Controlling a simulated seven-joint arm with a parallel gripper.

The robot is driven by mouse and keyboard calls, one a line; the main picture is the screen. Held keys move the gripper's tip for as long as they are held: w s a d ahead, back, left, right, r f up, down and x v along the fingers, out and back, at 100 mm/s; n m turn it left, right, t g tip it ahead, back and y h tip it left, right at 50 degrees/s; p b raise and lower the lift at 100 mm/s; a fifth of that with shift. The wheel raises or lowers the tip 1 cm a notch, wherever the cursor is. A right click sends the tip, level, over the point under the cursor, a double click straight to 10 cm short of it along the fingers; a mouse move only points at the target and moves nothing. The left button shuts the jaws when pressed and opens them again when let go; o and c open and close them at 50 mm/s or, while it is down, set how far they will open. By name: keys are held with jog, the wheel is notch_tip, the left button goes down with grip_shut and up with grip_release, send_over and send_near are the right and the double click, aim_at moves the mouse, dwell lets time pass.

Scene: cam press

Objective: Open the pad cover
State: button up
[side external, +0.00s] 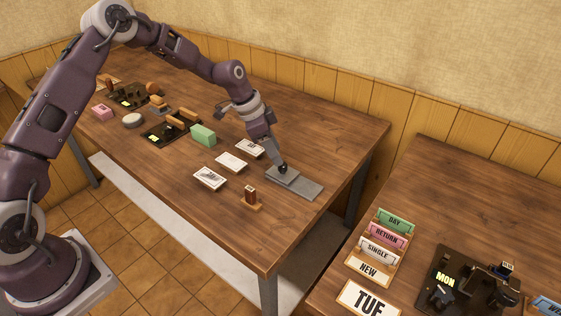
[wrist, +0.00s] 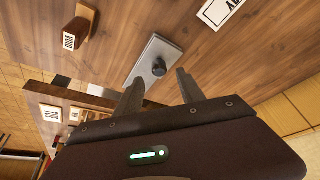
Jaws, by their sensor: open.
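The pad cover (side external: 280,177) is a flat grey plate with a dark round knob (wrist: 159,67) on top. In the side view it lies over the left part of a longer flat grey base (side external: 308,190) near the table's right end. The wrist view shows the cover (wrist: 150,52) as a grey slab beyond my fingers. My gripper (side external: 280,163) points down at the knob with its fingers apart. In the wrist view my gripper (wrist: 160,76) is open, with the knob lined up between the fingertips. I cannot tell whether the fingers touch the knob.
A wooden stamp on a stand (side external: 250,198) is in front of the base. White cards (side external: 231,162) lie to its left, with a green block (side external: 203,135) beyond. A second table at right holds a card rack (side external: 382,238) and a dark machine (side external: 475,285). A gap separates the tables.

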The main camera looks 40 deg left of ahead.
aim_at(283, 168)
jog(key=x, duration=0.4)
jog(key=shift+d+f, duration=0.1)
jog(key=shift+f, duration=0.3)
grip_shut()
dwell(1.0)
